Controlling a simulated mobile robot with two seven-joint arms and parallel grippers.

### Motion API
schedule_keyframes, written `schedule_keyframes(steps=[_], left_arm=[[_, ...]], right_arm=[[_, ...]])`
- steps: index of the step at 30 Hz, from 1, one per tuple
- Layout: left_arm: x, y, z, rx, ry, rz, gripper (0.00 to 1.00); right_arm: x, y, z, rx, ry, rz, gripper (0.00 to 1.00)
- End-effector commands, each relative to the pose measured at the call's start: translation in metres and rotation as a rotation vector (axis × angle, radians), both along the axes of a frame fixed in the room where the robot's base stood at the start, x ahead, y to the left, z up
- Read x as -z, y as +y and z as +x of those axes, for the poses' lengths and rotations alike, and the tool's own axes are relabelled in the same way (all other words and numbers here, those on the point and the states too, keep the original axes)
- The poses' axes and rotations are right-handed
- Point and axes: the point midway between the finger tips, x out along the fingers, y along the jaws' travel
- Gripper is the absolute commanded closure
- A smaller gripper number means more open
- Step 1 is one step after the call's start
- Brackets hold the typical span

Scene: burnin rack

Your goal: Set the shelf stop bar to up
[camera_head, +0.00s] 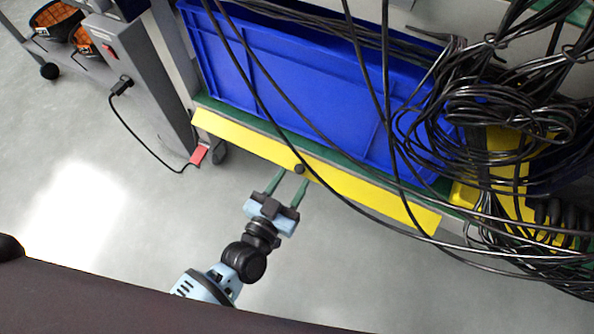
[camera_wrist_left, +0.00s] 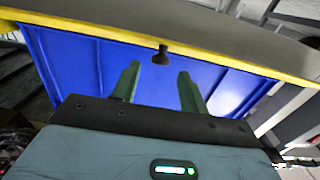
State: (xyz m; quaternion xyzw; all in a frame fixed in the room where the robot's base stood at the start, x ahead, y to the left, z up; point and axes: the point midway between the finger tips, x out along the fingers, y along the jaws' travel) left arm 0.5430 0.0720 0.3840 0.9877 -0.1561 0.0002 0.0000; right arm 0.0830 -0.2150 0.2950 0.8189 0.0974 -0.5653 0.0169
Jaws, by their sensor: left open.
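The shelf stop bar (camera_head: 372,194) is a long yellow strip along the front edge of the green shelf, below the face of a blue bin. It does not cover the bin's face in the head view. A small black knob (camera_head: 299,169) sits near its middle. My left gripper (camera_head: 292,179) is open and empty, its two green fingers pointing at the bar close to the knob. In the left wrist view, the knob (camera_wrist_left: 162,55) shows between and just beyond the fingertips (camera_wrist_left: 158,72), with the yellow bar (camera_wrist_left: 225,61) behind. Contact cannot be told. My right gripper is not in view.
The blue bin (camera_head: 290,75) fills the shelf behind the bar. Black cables hang across the bin and bar, with a thick tangle (camera_head: 510,110) at the right. A grey cart (camera_head: 140,80) with a red switch stands at the left. The floor (camera_head: 110,200) around my left arm is clear.

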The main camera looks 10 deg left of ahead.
Motion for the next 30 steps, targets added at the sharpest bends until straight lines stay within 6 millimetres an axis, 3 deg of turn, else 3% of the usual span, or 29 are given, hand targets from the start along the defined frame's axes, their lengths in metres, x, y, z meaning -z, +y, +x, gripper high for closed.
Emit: schedule_keyframes(steps=[6,18,27,30], left_arm=[[0.001,-0.008,0.024,0.0,0.001,-0.002,0.56],[0.0,-0.01,0.03,0.001,0.001,0.0,0.58],[0.0,-0.01,0.03,0.001,0.001,0.0,0.97],[0.0,-0.01,0.03,0.001,0.001,0.0,0.99]], right_arm=[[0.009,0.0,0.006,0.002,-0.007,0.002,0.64],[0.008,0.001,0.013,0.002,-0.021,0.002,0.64],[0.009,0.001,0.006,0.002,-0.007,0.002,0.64],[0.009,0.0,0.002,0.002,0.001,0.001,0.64]])
